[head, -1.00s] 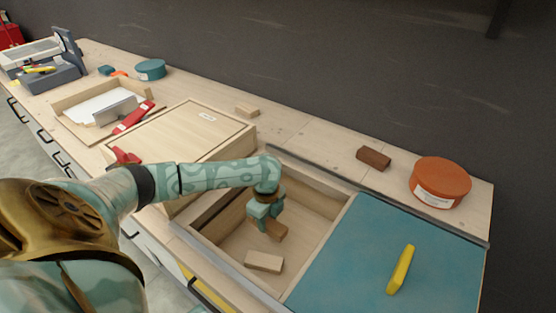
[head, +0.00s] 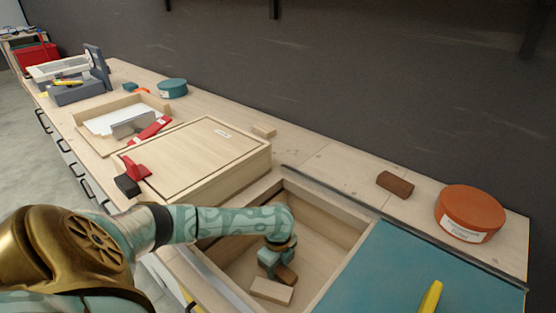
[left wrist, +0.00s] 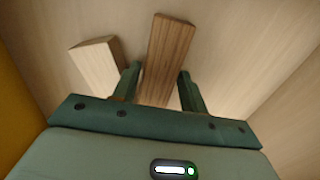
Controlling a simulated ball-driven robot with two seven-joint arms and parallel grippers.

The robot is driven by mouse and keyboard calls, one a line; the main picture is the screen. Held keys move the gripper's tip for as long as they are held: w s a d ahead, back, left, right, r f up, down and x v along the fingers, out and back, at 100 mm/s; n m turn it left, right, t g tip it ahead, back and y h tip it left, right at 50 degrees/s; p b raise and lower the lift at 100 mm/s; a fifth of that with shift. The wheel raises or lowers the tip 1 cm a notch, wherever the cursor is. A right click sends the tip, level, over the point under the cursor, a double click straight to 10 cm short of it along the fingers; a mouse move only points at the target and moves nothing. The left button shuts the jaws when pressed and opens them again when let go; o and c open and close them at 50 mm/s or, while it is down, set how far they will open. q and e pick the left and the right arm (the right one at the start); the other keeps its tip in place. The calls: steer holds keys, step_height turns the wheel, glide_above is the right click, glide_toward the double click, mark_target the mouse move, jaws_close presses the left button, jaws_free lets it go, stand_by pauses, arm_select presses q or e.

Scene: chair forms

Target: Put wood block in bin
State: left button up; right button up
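My left gripper (head: 279,270) is low inside the open wooden bin (head: 352,238). It is shut on a brown wood block (head: 287,276). In the left wrist view the brown block (left wrist: 168,55) lies slanted between the two fingertips (left wrist: 160,72). Its near end is partly hidden by the gripper body. A paler wood block (head: 271,290) lies on the bin floor beside the gripper; the left wrist view shows it (left wrist: 97,62) left of the brown block. I cannot tell whether the brown block touches the floor. My right gripper is not in view.
A teal panel (head: 400,280) with a yellow object (head: 431,298) adjoins the bin's right side. A lidded wooden box (head: 195,150) stands left. Behind are a small pale block (head: 264,131), a dark brown block (head: 395,184) and an orange round container (head: 469,212). The bin walls surround my gripper.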

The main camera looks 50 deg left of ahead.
mark_target(278, 268)
arm_select(q)
steer(key=shift+o, duration=0.8)
steer(key=shift+r, duration=0.1)
step_height(278, 268, up, 12)
steer(key=p, duration=0.6)
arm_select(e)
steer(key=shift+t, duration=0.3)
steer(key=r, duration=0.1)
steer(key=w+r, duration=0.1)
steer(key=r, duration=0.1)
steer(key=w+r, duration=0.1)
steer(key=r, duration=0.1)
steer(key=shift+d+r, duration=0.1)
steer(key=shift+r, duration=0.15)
